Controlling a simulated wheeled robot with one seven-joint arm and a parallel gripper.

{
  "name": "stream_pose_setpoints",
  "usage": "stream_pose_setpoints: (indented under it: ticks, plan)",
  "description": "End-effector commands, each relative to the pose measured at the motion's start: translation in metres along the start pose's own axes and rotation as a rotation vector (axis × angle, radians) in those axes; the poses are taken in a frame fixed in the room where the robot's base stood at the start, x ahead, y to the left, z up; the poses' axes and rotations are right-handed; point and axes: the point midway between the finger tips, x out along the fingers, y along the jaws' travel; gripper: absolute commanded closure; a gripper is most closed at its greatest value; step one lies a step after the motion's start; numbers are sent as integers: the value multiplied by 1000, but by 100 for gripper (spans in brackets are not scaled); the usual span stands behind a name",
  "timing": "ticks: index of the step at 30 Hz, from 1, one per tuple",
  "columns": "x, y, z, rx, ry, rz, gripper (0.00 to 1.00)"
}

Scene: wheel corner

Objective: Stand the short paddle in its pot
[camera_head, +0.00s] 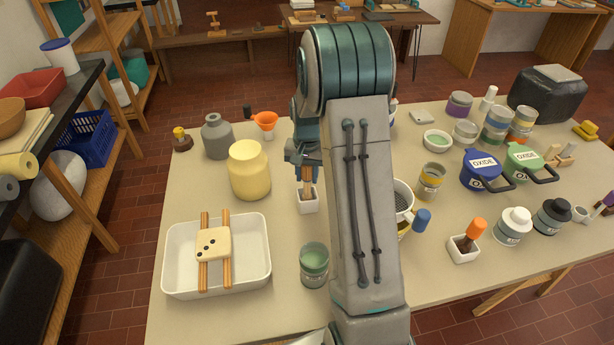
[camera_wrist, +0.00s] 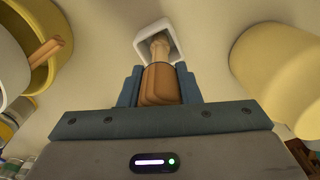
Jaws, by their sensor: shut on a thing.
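The short paddle (camera_wrist: 160,84) has a brown wooden handle, and my gripper (camera_wrist: 160,90) is shut on that handle. In the wrist view its paler far end reaches into the mouth of a small white square pot (camera_wrist: 152,33). In the head view my gripper (camera_head: 304,162) is above the white pot (camera_head: 308,206), and the paddle (camera_head: 306,188) points down, roughly upright, at the pot's opening. I cannot tell whether its tip touches the bottom. Much of the gripper is hidden behind my arm in the head view.
A yellow jar (camera_head: 249,172) stands close left of the pot, and a green jar (camera_head: 314,263) stands in front. A white tray (camera_head: 180,284) holds a slab on sticks. Another white pot (camera_head: 463,254) with an orange-handled tool is to the right. Bare table lies around the white pot.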

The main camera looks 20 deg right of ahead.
Motion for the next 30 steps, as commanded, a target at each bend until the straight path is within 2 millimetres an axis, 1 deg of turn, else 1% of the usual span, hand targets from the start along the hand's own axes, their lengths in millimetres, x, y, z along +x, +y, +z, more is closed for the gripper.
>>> stream_pose_setpoints:
  ticks: [3, 7, 8, 9, 10, 17, 21, 23, 26, 30]
  plan:
    - [-1, 0, 0, 0, 1, 0, 93]
    - [4, 0, 0, 0, 0, 0, 93]
    - [3, 0, 0, 0, 0, 0, 64]
    - [2, 0, 0, 0, 0, 0, 53]
    - [2, 0, 0, 0, 0, 0, 48]
    - [2, 0, 0, 0, 0, 0, 48]
    - [-3, 0, 0, 0, 1, 0, 48]
    - [-9, 0, 0, 0, 1, 0, 48]
    - [-25, 0, 0, 0, 3, -1, 48]
    - [-52, 0, 0, -1, 1, 0, 48]
